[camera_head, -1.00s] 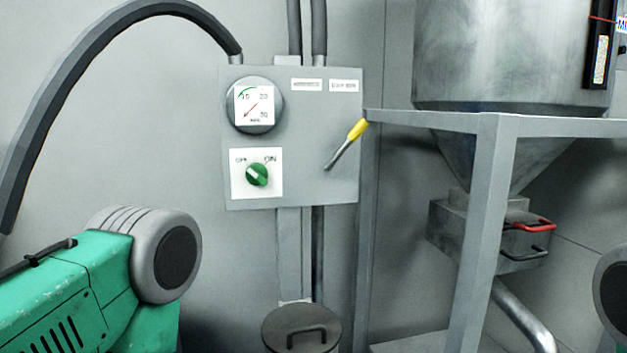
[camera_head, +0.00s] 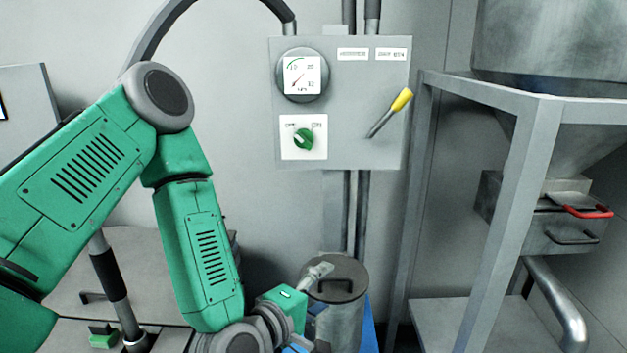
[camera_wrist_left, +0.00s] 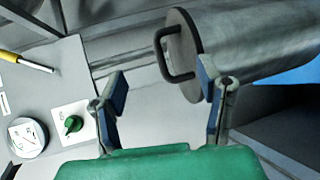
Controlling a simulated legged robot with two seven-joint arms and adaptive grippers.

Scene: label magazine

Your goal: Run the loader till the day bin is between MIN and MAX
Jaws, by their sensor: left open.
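A grey control panel (camera_head: 343,100) holds a round gauge (camera_head: 302,75), whose red needle slants to the lower left. Below it is a green knob (camera_head: 303,139) with OFF and ON marks; its pale mark slants up toward OFF. A yellow-handled lever (camera_head: 401,100) points up right. The metal hopper (camera_head: 545,45) is cut off at top right; no MIN or MAX mark shows. My left gripper (camera_head: 318,300) is low, by the lidded metal canister (camera_head: 345,315). In the left wrist view the gripper (camera_wrist_left: 163,85) is open and empty, with the canister (camera_wrist_left: 245,40) beyond its fingers.
A grey frame (camera_head: 545,115) stands around the hopper. A red-handled slide (camera_head: 588,211) is under the cone, and a pipe (camera_head: 560,305) runs down below. A grey cabinet top (camera_head: 150,260) lies behind my left arm. The wall beside the panel is clear.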

